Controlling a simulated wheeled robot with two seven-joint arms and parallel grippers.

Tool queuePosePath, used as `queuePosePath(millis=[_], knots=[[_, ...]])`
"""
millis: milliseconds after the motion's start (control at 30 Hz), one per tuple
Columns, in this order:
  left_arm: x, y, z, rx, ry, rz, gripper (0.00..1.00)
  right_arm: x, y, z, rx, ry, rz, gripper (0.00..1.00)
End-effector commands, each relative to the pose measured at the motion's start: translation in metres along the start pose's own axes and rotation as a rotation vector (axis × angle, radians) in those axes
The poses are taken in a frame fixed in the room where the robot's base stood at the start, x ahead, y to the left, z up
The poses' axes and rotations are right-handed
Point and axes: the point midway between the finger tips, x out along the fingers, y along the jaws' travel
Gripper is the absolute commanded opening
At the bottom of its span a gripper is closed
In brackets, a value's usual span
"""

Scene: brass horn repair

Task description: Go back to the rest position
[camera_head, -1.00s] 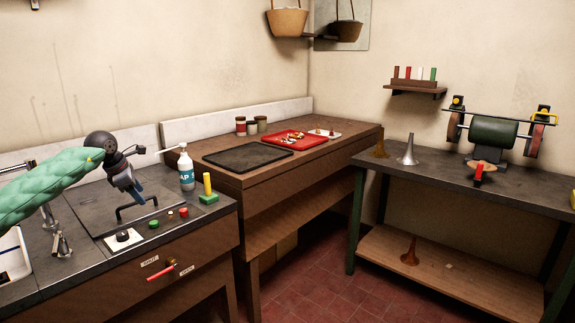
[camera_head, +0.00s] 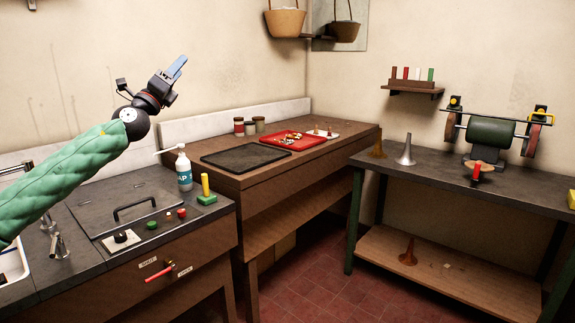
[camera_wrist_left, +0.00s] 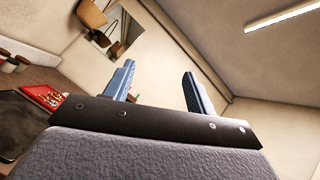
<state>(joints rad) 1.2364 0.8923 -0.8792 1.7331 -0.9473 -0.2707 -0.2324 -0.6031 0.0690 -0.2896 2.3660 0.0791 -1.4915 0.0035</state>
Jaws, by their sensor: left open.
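My left gripper (camera_head: 177,68) is raised in the air above the left counter, in front of the back wall. Its blue fingers point up and to the right in the head view. In the left wrist view the two fingers (camera_wrist_left: 158,85) stand wide apart with nothing between them. The hatch lid (camera_head: 128,215) with its black handle lies flat on the dark counter below, clear of the gripper. My right gripper does not show in either view.
A soap bottle (camera_head: 184,169) stands at the counter's back right, beside a green block with a yellow peg (camera_head: 206,187). A black tray (camera_head: 246,157) and a red tray (camera_head: 291,141) lie on the wooden bench. A basket (camera_head: 286,22) hangs above. A grinder (camera_head: 492,133) stands right.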

Motion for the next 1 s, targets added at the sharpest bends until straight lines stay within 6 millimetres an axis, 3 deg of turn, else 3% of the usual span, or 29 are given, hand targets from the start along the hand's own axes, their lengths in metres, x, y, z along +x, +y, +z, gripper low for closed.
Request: queuePosePath(millis=[133,333,700,1000], knots=[[-0.006,-0.022,0.002,-0.263,-0.199,0.038,0.56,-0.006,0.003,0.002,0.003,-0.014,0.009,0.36],[-0.041,-0.019,-0.025,-0.64,-0.437,0.182,0.56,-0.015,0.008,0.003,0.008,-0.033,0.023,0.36],[-0.154,0.017,-0.143,-1.149,-0.692,0.623,0.56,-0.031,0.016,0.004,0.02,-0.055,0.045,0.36],[-0.253,0.021,-0.238,-1.368,-0.755,0.969,0.56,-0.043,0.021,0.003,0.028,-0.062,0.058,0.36]])
